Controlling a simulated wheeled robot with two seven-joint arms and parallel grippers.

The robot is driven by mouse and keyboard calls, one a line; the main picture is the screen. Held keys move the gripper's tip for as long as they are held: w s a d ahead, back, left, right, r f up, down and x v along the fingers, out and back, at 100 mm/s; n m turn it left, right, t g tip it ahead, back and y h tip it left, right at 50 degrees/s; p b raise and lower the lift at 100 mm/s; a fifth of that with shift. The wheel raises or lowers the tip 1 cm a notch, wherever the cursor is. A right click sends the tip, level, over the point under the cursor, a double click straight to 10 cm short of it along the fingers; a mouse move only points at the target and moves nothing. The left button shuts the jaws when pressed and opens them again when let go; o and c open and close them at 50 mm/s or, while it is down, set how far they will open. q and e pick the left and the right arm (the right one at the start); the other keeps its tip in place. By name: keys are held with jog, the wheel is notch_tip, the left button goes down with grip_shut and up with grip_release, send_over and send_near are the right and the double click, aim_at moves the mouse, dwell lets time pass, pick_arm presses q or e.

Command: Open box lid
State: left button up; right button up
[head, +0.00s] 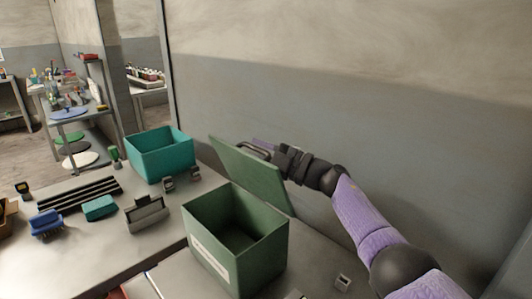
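The dark green box (262,257) stands on the table at the centre front with a white label on its front side. Its top is open and its inside is dark. The green lid (250,172) stands raised at the box's back edge, tilted. My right arm comes in from the right, and my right gripper (264,148) is at the far side of the lid, by a grey handle (250,148) near its top edge. The lid partly hides the fingers, so I cannot tell whether they hold the handle. My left gripper is not in view.
A teal open bin (160,161) stands behind and left of the box. A blue brush-like item (46,223), a teal block (100,208) and a grey holder (146,214) lie on the left table. A grey wall (400,150) rises close behind my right arm.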

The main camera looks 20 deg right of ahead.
jog(key=p+v, duration=0.1)
jog(key=v, duration=0.8)
jog(key=shift+s+d, duration=0.2)
jog(key=shift+d, duration=0.05)
